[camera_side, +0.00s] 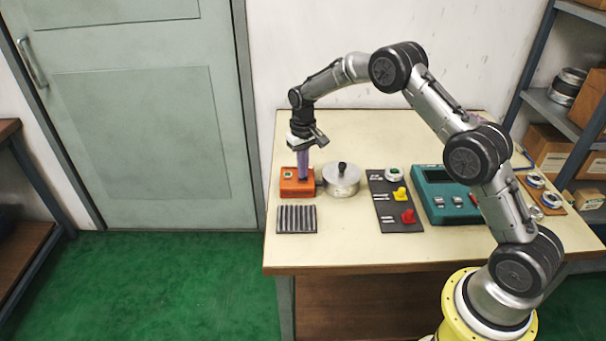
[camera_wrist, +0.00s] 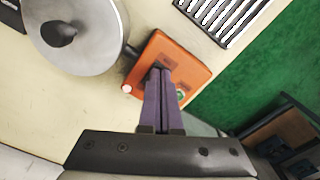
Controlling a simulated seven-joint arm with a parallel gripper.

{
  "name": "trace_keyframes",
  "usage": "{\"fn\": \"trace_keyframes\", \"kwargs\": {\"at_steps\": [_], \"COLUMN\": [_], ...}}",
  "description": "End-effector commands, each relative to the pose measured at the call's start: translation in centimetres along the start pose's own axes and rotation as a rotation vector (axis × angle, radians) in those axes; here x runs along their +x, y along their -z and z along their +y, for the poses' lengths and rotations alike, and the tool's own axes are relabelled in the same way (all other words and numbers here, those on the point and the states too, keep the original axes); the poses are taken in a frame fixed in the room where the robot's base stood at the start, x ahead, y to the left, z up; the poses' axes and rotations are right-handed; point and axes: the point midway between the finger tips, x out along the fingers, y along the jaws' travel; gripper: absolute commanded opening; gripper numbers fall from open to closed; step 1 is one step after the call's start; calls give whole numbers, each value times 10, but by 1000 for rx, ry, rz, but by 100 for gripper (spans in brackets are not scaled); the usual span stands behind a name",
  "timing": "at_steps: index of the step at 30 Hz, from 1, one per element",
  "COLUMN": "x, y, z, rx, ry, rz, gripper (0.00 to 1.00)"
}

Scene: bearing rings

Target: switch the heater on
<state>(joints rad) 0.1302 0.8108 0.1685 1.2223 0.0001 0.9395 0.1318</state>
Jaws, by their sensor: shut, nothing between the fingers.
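The heater looks to be the orange box (camera_side: 291,187) at the left of the table. In the wrist view the orange box (camera_wrist: 190,60) has a green spot (camera_wrist: 181,92) and a small pale knob at its near left corner (camera_wrist: 126,88). My gripper (camera_side: 304,178) points down with its purple fingers together and empty. In the wrist view the fingertips (camera_wrist: 160,70) overlap the top of the orange box, by a dark patch. I cannot tell whether they touch it. The fingers hide part of the box top.
A round metal pot with a black knob (camera_side: 341,180) stands close to the right of the box. A ribbed dark rack (camera_side: 296,219) lies in front. A dark board (camera_side: 384,205) with colored pieces and a teal device (camera_side: 445,205) are farther right. The table's back is clear.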

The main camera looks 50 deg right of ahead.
Motion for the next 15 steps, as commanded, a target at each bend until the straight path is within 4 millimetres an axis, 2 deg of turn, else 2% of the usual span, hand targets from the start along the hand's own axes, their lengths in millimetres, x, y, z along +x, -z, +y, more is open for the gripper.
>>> {"fn": "trace_keyframes", "kwargs": {"at_steps": [15], "x": [2], "y": [0], "z": [0], "rx": [0], "ry": [0], "rz": [-1], "gripper": [0]}}
